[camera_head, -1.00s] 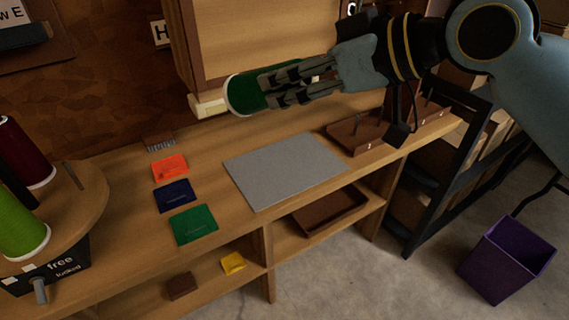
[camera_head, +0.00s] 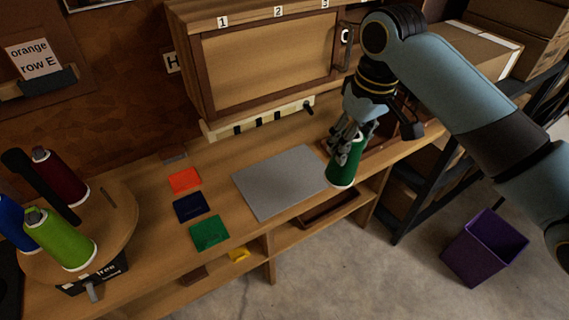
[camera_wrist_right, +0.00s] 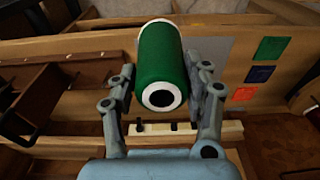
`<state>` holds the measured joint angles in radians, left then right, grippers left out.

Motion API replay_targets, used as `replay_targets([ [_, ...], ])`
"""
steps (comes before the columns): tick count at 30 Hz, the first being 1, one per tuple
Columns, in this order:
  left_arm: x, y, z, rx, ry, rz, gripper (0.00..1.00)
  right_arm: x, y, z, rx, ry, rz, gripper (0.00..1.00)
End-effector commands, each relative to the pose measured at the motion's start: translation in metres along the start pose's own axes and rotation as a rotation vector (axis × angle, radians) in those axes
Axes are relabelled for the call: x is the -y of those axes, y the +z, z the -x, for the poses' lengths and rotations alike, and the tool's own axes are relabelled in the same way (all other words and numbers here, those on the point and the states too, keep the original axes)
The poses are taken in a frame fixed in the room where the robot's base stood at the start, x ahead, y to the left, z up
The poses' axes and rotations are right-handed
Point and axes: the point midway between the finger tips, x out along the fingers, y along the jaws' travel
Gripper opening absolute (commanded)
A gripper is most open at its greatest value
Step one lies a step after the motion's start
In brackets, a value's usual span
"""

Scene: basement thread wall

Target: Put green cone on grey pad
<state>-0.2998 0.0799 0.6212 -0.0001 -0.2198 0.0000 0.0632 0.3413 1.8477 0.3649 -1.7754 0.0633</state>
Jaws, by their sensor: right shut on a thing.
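The dark green cone (camera_head: 345,163) is a thread cone with a white base rim. My right gripper (camera_head: 347,138) is shut on it and holds it nearly upright, slightly tilted, base down, at the right edge of the grey pad. In the right wrist view the green cone (camera_wrist_right: 163,62) lies between the two fingers of the gripper (camera_wrist_right: 163,80), its holed end facing the camera. The grey pad (camera_head: 275,183) lies flat and bare on the bench; in the wrist view part of it (camera_wrist_right: 212,52) shows behind the cone. My left gripper is not in view.
A turntable (camera_head: 120,225) at left holds dark red, blue and light green cones. Orange, navy and green cards (camera_head: 209,233) lie left of the pad. A wall cabinet (camera_head: 270,60) stands behind. A purple bin (camera_head: 485,248) is on the floor.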

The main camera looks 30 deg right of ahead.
Motion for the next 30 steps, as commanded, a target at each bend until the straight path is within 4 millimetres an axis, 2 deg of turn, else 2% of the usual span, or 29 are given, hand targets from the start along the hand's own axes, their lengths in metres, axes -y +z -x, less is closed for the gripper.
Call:
replay_targets([
  [1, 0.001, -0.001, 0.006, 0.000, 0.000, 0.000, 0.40, 0.003, -0.008, 0.010, 0.025, -0.003, 0.001, 0.21],
  [4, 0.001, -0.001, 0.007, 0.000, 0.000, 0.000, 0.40, 0.003, -0.013, 0.014, 0.078, -0.002, 0.001, 0.21],
  [8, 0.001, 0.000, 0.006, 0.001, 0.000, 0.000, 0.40, 0.009, -0.021, 0.006, 0.115, -0.004, 0.000, 0.21],
  [16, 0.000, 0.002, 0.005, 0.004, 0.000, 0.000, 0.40, 0.041, -0.072, -0.038, 0.119, -0.005, 0.004, 0.21],
  [21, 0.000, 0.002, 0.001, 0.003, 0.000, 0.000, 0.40, 0.054, -0.097, -0.061, 0.116, -0.001, 0.003, 0.21],
  [26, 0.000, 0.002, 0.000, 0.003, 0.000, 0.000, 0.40, 0.058, -0.104, -0.070, 0.117, 0.001, 0.003, 0.21],
  [30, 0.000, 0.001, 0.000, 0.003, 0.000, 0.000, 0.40, 0.058, -0.101, -0.090, 0.120, 0.001, 0.003, 0.21],
])
